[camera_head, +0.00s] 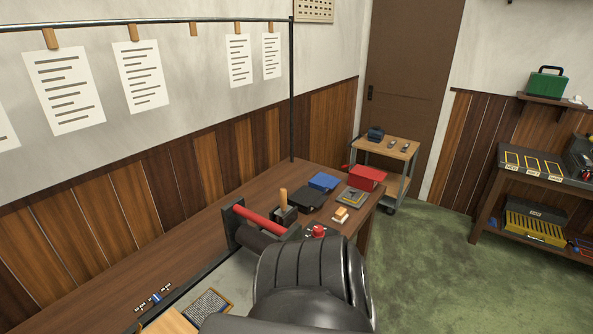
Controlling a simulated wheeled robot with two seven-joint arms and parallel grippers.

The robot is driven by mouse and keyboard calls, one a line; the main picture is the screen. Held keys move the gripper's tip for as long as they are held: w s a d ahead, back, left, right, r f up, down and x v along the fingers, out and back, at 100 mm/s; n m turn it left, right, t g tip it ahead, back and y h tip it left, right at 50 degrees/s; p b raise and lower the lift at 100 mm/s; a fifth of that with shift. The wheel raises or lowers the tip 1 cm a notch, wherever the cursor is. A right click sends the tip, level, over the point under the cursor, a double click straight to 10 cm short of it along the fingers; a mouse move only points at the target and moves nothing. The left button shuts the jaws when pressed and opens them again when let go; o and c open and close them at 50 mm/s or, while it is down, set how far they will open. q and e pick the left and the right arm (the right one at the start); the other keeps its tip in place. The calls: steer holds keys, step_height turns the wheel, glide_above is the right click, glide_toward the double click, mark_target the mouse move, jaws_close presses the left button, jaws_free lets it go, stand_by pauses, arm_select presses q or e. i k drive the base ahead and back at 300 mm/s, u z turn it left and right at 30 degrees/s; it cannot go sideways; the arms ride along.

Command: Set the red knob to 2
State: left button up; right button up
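The red knob (319,231) is small in the head view, on a dark base near the right end of the long wooden table (200,250). Its setting and any numbers around it are too small to read. A large black ribbed shape in the lower middle stands in front of the area just below the knob and hides part of the table. Neither of my grippers shows in this view, so I cannot see what they hold.
A press-like device with a red roller (260,221) stands left of the knob. A wooden-handled tool (283,197), black case (307,199), blue box (324,181) and red box (368,178) lie behind. A cart (400,150) stands beyond; green floor (450,270) is clear at right.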

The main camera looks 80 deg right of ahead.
mark_target(318, 231)
steer(key=z, duration=2.8)
